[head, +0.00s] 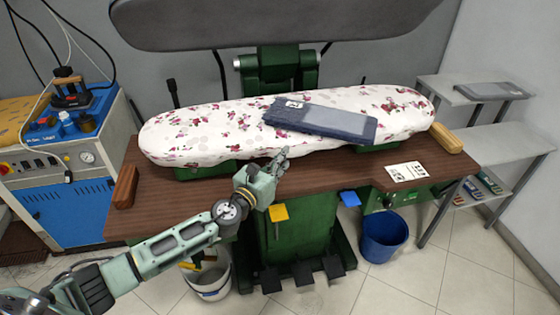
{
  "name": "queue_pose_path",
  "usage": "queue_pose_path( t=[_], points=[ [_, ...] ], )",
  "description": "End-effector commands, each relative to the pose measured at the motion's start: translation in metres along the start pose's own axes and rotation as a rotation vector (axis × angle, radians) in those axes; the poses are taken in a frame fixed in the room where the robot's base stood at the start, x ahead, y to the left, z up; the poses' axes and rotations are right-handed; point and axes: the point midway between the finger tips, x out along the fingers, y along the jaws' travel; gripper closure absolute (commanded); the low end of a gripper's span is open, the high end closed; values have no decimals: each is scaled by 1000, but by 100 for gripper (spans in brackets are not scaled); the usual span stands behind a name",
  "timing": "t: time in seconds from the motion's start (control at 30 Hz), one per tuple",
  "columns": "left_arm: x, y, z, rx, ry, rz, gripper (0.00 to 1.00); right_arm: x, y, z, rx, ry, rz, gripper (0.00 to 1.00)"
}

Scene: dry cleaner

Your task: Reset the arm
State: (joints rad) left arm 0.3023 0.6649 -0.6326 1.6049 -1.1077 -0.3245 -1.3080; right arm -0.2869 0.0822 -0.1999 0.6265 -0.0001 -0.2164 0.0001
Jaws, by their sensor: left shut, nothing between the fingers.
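My left arm comes in from the lower left, and its gripper (282,157) is shut with nothing in it. The gripper is in front of the near edge of the padded pressing board, over the brown wooden table. The floral pressing board (215,130) lies across the table (310,172). A dark blue folded garment in a clear wrap (320,119) lies on the board, to the right of and beyond the gripper, apart from it. My right gripper does not show.
A blue steam unit (65,210) with an iron (70,90) stands at the left. A grey shelf (500,145) stands at the right. A blue bucket (384,237) and a white bucket (210,278) are on the floor. A grey press head (270,22) hangs above the board.

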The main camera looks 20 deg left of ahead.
Motion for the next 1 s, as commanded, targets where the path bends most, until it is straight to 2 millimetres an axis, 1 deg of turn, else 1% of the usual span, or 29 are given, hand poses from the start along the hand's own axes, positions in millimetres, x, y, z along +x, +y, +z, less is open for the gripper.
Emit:
queue_pose_path(
  t=[0.1, 0.27, 0.53, 0.57, 0.63, 0.67, 0.77, 0.8, 0.87, 0.9, 0.97, 1.0],
  points=[
    [-5, 0, 0, 0, -1, 0, 100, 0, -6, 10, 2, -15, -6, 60],
    [-6, 0, 0, 0, -1, 0, 100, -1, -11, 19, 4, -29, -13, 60],
    [-6, 0, 0, -1, 0, 0, 100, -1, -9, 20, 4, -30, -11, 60],
    [-6, -1, 0, -9, -1, 2, 100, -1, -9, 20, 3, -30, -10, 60],
    [-11, -4, -2, -80, -1, 22, 100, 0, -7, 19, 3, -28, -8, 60],
    [-14, -6, -2, -143, -3, 39, 100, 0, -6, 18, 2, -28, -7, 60],
    [-40, -11, -12, -511, -4, 159, 100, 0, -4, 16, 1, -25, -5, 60],
    [-57, -10, -21, -719, -2, 239, 100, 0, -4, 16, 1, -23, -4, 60],
    [-90, -10, -41, -1067, 7, 392, 100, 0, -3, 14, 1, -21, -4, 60],
    [-117, -10, -58, -1295, 13, 512, 100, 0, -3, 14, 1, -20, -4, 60],
    [-155, -14, -82, -1577, 17, 686, 100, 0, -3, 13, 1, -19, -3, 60],
    [-178, -18, -95, -1726, 18, 793, 100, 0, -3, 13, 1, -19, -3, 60]
  ],
)
